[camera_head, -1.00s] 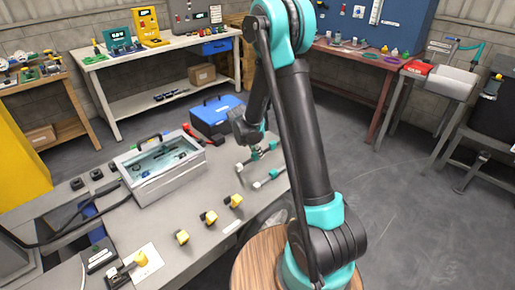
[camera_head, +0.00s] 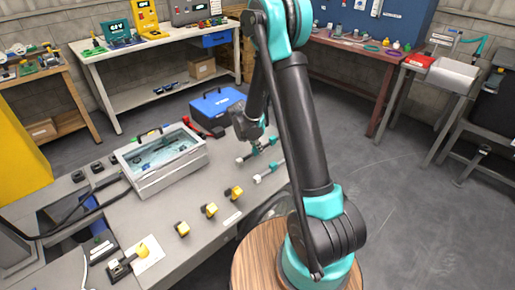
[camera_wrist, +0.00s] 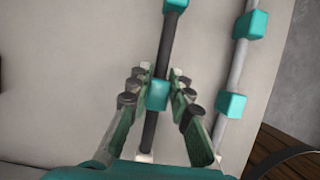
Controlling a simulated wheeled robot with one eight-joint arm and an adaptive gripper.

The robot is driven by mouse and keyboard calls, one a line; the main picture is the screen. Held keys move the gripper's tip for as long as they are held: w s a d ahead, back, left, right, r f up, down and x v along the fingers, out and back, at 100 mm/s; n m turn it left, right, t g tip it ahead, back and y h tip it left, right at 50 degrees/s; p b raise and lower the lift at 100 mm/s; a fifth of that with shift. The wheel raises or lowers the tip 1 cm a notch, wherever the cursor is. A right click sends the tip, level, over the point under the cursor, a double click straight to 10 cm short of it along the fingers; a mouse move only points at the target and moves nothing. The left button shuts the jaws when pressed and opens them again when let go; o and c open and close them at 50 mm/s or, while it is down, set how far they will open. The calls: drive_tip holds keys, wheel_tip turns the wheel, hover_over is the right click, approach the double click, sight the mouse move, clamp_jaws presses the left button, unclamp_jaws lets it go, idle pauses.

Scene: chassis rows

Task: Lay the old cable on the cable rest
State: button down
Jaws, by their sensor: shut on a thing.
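A dark, straight cable with teal blocks (camera_wrist: 172,48) lies between the fingers of my gripper (camera_wrist: 159,82) in the wrist view. The fingers are shut on it at a teal block. In the head view, my gripper (camera_head: 257,147) is low over the far right part of the bench, and the cable's white end (camera_head: 240,160) shows beside it. A second, grey cable with teal blocks (camera_wrist: 238,62) lies apart, to the right in the wrist view. It also shows in the head view (camera_head: 268,173). I cannot tell which thing is the cable rest.
A blue toolbox (camera_head: 216,108) is behind. The bench is bare between chassis and knobs.

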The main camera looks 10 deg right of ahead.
drive_tip(key=shift+f, duration=0.65)
drive_tip(key=shift+f, duration=0.35)
drive_tip(key=shift+c, duration=2.4)
unclamp_jaws()
drive_tip(key=shift+r, duration=3.5)
